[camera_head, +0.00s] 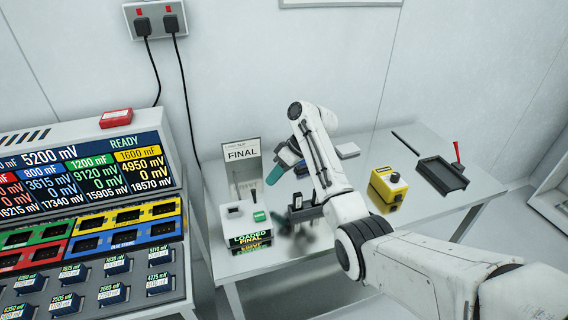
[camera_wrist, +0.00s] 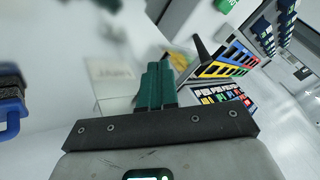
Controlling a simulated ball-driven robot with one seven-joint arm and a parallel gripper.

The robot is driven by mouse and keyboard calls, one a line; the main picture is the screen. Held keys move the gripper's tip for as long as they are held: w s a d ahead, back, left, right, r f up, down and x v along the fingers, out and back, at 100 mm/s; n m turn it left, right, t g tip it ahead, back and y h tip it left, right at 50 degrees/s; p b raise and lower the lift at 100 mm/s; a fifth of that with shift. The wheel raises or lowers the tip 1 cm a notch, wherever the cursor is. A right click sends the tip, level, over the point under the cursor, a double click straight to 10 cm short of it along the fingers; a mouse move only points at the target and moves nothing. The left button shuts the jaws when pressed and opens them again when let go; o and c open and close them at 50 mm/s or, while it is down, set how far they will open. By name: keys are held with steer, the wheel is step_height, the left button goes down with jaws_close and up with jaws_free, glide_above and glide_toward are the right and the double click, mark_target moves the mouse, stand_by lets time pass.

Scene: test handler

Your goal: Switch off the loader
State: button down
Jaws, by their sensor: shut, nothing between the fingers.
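A small white box (camera_head: 234,222) labelled "LOADED FINAL" stands on the table near its left end, with a dark knob and a green rocker-like part (camera_head: 259,216) on it. It may be the loader; no name on it settles this. My gripper (camera_head: 274,175) is above the table, behind and right of this box and apart from it. Its teal fingers (camera_wrist: 156,86) are together and empty in the wrist view. A grey "FINAL" sign (camera_head: 241,151) stands behind the box. Two wall plugs with red switches (camera_head: 154,19) are at the upper left, with black cables running down.
A tester console (camera_head: 143,143) with a "READY" display and coloured slots fills the left. A yellow box (camera_head: 388,184) with a button and a dark tray (camera_head: 441,175) with a red lever are right of my arm. A small dark fixture (camera_head: 297,213) stands right of the white box.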

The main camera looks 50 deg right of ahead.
mark_target(254, 196)
steer(key=shift+w+a+r+p, duration=0.15)
steer(key=shift+a+p, duration=0.75)
steer(key=shift+a, duration=1.2)
steer(key=shift+a+n+t+h, duration=0.1)
steer(key=shift+n+t+h, duration=0.25)
steer(key=shift+t, duration=0.25)
steer(key=shift+s+a+t+h, duration=0.1)
steer(key=shift+s+t+h, duration=0.2)
steer(key=shift+t+h, duration=0.2)
